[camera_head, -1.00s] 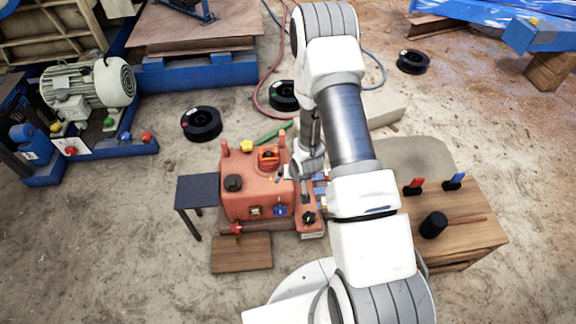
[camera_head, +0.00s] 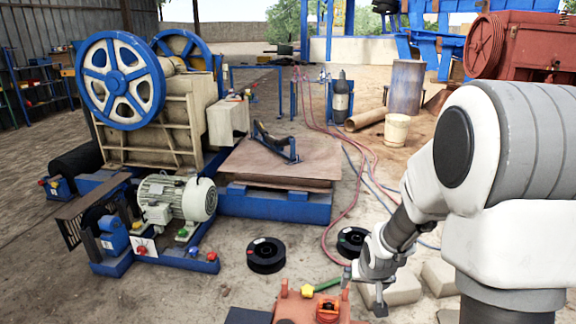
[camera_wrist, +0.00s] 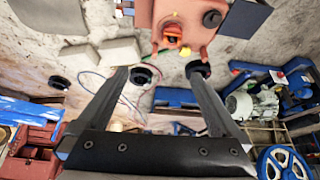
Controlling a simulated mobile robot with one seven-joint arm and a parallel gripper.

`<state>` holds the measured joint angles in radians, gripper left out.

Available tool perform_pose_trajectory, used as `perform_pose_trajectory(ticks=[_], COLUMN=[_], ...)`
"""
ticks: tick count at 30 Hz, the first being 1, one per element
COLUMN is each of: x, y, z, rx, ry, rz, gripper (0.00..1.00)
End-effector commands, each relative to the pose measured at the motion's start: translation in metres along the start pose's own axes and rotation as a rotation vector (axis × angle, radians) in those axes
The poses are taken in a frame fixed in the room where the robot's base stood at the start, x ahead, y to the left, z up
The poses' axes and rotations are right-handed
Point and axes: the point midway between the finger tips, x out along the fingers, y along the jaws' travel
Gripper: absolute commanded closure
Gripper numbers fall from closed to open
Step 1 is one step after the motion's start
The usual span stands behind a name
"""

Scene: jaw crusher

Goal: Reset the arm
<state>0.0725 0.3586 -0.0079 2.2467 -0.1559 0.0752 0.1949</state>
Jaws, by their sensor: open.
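My arm comes in from the right of the head view, with a large white link in front. My gripper (camera_head: 363,290) hangs at its end, low in the picture, just above and right of the orange machine (camera_head: 310,308), which is cut off by the bottom edge. In the wrist view, my gripper (camera_wrist: 157,72) shows two dark fingers spread wide with nothing between them. That view looks upside down, and the orange machine (camera_wrist: 180,18) stands beyond the fingertips at the top. No object is held.
A blue-wheeled jaw crusher (camera_head: 160,125) stands at the back left, with a pale motor (camera_head: 178,198) in front. Black spools (camera_head: 266,255) and concrete blocks (camera_head: 400,290) lie on the dirt floor. Red and blue hoses (camera_head: 345,215) cross it. A red machine (camera_head: 520,45) stands at the right.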

Motion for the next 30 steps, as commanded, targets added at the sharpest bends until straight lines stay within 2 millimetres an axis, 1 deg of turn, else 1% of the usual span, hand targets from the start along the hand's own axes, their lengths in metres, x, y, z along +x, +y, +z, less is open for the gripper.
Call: perform_pose_trajectory(ticks=[1,7,11,15,21,24,30], x=[-0.021,-0.09,-0.133,-0.175,-0.23,-0.252,-0.285], y=[-0.001,-0.003,-0.005,-0.006,-0.009,-0.01,-0.012], z=[-0.004,-0.003,0.006,0.02,0.051,0.069,0.102], rx=[-0.004,-0.022,-0.032,-0.043,-0.065,-0.077,-0.098], ry=[0.011,0.018,0.021,0.026,0.03,0.031,0.034], rz=[0.002,0.008,0.007,0.002,-0.013,-0.022,-0.043], gripper=[0.0,0.0,0.0,0.0,0.0,0.0,0.0])
